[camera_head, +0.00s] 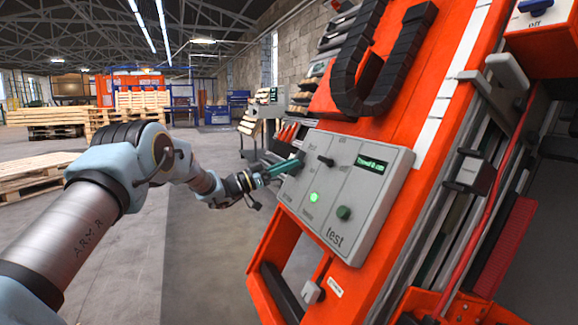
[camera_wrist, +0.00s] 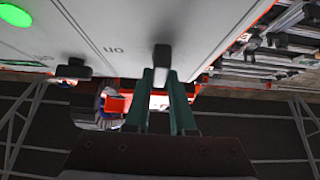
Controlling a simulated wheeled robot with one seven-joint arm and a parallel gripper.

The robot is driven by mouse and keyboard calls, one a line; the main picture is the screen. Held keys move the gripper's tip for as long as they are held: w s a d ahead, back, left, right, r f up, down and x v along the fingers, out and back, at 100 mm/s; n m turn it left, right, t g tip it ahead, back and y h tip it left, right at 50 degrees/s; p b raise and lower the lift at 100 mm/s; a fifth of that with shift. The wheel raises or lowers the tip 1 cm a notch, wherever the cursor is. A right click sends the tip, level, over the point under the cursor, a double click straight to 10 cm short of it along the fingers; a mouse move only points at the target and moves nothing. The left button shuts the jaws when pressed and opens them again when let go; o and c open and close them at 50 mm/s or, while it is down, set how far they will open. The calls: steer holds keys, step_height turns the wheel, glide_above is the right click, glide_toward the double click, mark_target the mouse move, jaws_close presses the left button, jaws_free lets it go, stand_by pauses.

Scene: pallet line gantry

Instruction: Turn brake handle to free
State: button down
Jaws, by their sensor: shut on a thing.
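The grey control panel (camera_head: 338,190) is mounted tilted on an orange frame. My gripper (camera_head: 296,161) reaches its upper left edge from the left. In the wrist view my green fingers (camera_wrist: 163,82) are shut on a short dark handle (camera_wrist: 162,57) on the panel, which I take to be the brake handle. Upside-down "on" lettering (camera_wrist: 116,49) is printed to its left there. In the head view the fingers hide most of this handle, and the small labels beside it are too small to read.
The panel also has a black knob (camera_head: 326,160), a lit green lamp (camera_head: 314,197), a dark green button (camera_head: 343,213) above "test", and a green display (camera_head: 371,164). A black cable chain (camera_head: 376,62) hangs above. Open floor (camera_head: 130,245) and wooden pallets (camera_head: 38,175) lie left.

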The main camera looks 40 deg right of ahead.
steer(key=c, duration=0.8)
jaws_free()
steer(key=shift+o, duration=0.2)
steer(key=shift+a, duration=0.1)
steer(key=p+v, duration=0.2)
steer(key=v, duration=0.8)
steer(key=shift+a+f, duration=0.15)
steer(key=shift+a, duration=0.1)
steer(key=shift+w, duration=0.1)
